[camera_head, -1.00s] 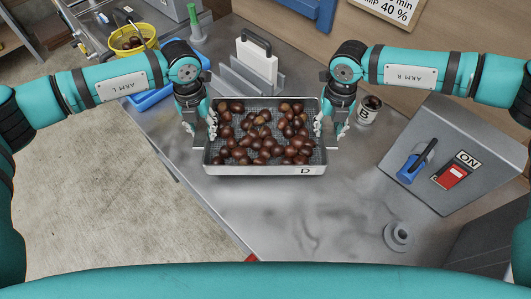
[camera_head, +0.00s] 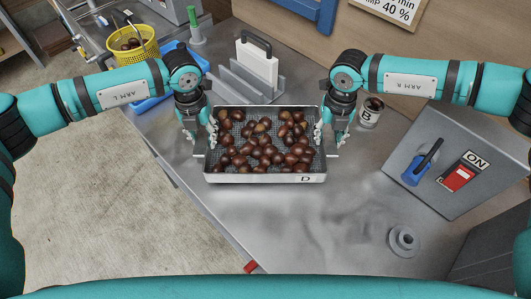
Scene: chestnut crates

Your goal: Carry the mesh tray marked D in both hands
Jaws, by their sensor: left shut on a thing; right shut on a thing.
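The mesh tray marked D (camera_head: 265,178) is a shallow metal tray filled with brown chestnuts (camera_head: 265,143). The letter D is on its front wall, toward the right. My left gripper (camera_head: 207,139) is shut on the tray's left side. My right gripper (camera_head: 324,139) is shut on the tray's right side. The tray looks about level between the two grippers, over the steel counter. I cannot tell whether its bottom touches the counter. The fingertips are partly hidden at the tray's sides.
Behind the tray stands a rack with a white board (camera_head: 257,62). A grey switch box (camera_head: 425,185) stands at the right. A yellow basket (camera_head: 133,46) is at the back left.

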